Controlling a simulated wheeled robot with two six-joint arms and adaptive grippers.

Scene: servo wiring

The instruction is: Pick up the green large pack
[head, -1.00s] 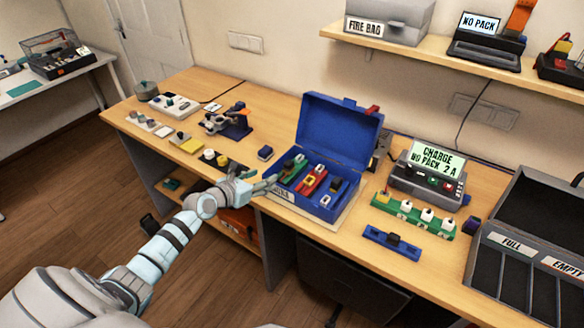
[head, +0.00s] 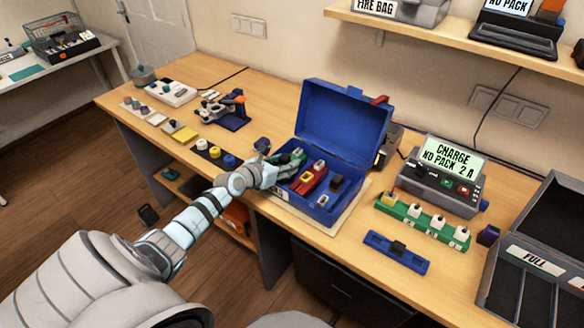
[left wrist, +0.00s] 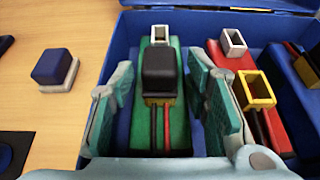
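The green large pack (left wrist: 147,122) lies in the left end of the open blue case (head: 342,124). In the left wrist view it is a long green block with a black cap, red and black leads and a white connector at its far end. My left gripper (left wrist: 166,92) is open, one teal-padded finger on each side of the pack, with a visible gap on both sides. In the head view my left gripper (head: 284,166) reaches over the case's front left wall and largely hides the pack. My right gripper is not in view.
The case lid stands open behind. A small blue block (left wrist: 52,66) sits left of the case. A charger (head: 441,180) stands to the right.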

